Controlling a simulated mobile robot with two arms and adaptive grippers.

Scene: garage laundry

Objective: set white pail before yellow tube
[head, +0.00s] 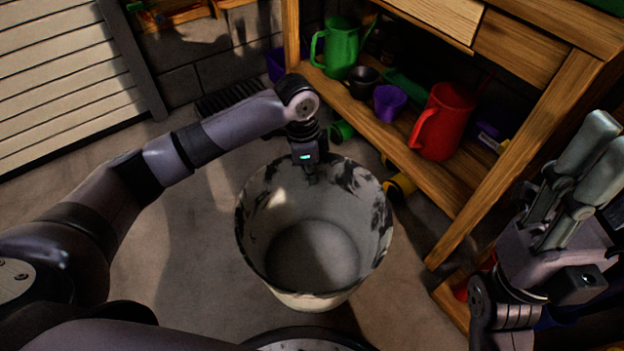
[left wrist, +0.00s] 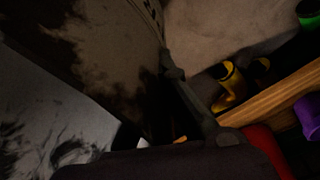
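The white pail (head: 292,292), stained with dark patches, stands open side up in the middle of the head view. My left gripper (head: 310,168) reaches down over its far rim and appears closed on the wall. In the left wrist view a finger lies against the pail's outer side (left wrist: 110,45); the other finger is hidden. Whether the pail's base touches the floor is hidden.
A wooden shelf unit (head: 470,205) stands at right, holding a green watering can (head: 341,48), a red pitcher (head: 444,122), a purple pot (head: 390,101) and a dark cup (head: 362,82). A green object (head: 342,131) lies beside its base. Floor left of the pail is clear.

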